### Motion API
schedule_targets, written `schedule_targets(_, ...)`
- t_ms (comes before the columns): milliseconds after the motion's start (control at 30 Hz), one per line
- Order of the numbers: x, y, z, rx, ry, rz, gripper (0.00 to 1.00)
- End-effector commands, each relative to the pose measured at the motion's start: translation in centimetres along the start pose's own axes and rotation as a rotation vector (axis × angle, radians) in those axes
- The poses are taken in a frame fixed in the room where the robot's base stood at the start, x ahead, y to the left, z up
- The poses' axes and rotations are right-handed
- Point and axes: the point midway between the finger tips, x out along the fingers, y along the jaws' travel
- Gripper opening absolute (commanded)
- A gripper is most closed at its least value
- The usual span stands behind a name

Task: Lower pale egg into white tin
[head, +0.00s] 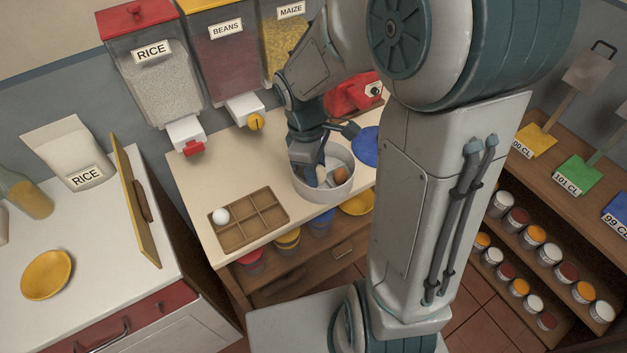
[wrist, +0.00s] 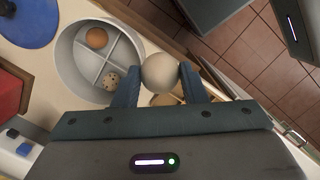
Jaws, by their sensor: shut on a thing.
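The pale egg (wrist: 160,70) is between the two fingers of my gripper (wrist: 158,85), which is shut on it. The round white tin (head: 325,191) stands on the counter under my gripper (head: 318,177) in the head view. In the wrist view the tin (wrist: 66,75) is divided into compartments. A brown egg (wrist: 97,38) lies in its upper compartment and a speckled egg (wrist: 110,81) in a lower one. The held egg overlaps the tin's right rim in that view; its height above the tin is hard to tell.
A wooden divided tray (head: 262,215) with a white ball-like egg (head: 220,216) lies left of the tin. A blue plate (head: 366,147) and a red device (head: 350,97) are behind it. A yellow bowl (head: 358,203) is below the counter's front edge. Dispensers stand along the wall.

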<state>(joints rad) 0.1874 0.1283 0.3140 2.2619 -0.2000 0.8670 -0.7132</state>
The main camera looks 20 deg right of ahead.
Motion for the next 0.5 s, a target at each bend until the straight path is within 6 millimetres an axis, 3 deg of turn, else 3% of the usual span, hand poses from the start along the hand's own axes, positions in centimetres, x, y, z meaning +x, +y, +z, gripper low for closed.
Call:
schedule_targets(67,-0.4,1.6,-0.4,0.001,0.000,-0.002,0.31)
schedule_targets(200,1.0,4.1,-1.2,-0.001,0.000,-0.003,0.31)
schedule_targets(500,3.2,7.0,-2.3,-0.001,0.000,0.000,0.31)
